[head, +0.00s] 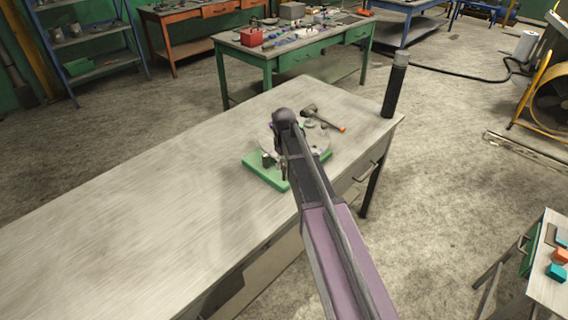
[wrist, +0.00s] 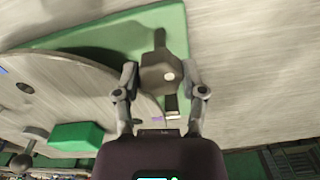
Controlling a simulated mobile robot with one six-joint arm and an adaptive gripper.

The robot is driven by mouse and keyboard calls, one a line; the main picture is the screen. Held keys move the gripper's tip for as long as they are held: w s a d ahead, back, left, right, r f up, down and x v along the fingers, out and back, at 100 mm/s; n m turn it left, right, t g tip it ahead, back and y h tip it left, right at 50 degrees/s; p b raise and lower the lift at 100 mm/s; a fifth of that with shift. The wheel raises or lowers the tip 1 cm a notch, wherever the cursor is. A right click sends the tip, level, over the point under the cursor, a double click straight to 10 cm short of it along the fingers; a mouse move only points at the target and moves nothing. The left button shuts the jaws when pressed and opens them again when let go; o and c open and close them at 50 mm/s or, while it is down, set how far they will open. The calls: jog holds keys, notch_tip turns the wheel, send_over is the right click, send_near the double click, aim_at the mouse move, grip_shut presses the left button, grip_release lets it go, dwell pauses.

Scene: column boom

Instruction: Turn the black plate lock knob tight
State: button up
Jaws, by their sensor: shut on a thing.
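The black plate lock knob (wrist: 160,72) is a dark, faceted knob with a pale spot, and it sits between my fingers in the wrist view. My gripper (wrist: 162,76) is shut on it, with one finger at each side. The knob stands by the edge of a round grey plate (wrist: 70,105) on a green base (wrist: 110,35). In the head view the green base (head: 253,161) lies on the workbench, and my arm hides much of the plate and the knob.
A dark post (head: 396,85) stands at the bench's far right corner. Another knob (wrist: 30,138) and a green block (wrist: 75,136) are lower left in the wrist view. The bench's left side is clear.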

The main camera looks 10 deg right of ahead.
jog(key=m, duration=0.7)
jog(key=shift+s, duration=0.1)
dwell(0.5)
jog(key=o, duration=1.2)
jog(key=shift+c, duration=0.2)
